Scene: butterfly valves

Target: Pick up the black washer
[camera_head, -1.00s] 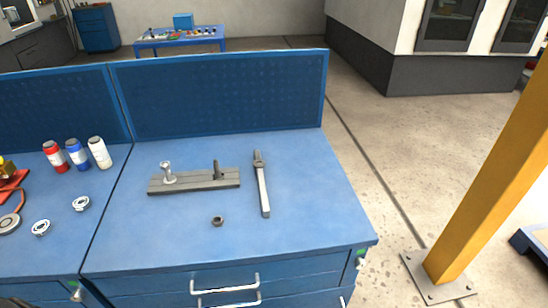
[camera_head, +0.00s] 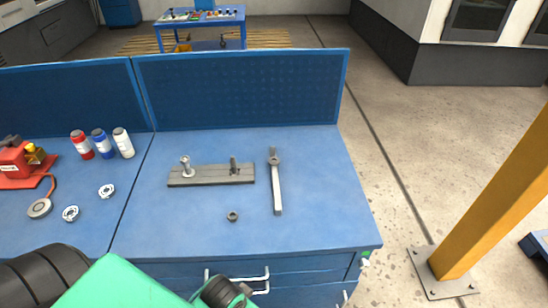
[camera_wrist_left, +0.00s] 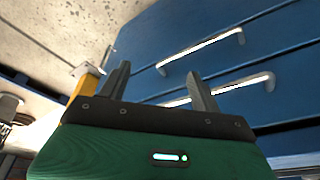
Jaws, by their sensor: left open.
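A small dark washer (camera_head: 232,216) lies flat on the blue workbench top (camera_head: 320,222), in front of a grey plate and left of a grey bar tool. My left arm comes in at the bottom left of the head view, below the bench top. In the left wrist view my left gripper (camera_wrist_left: 158,82) is open and empty, its two fingers apart in front of the blue drawer fronts. The washer does not show in the left wrist view. My right gripper is not in view.
The grey plate (camera_head: 210,174) holds two upright posts. The bar tool (camera_head: 276,185) lies at its right. Drawer handles (camera_wrist_left: 215,44) stick out from the bench front. Several bottles and a red tool stand at left. The bench top around the washer is clear.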

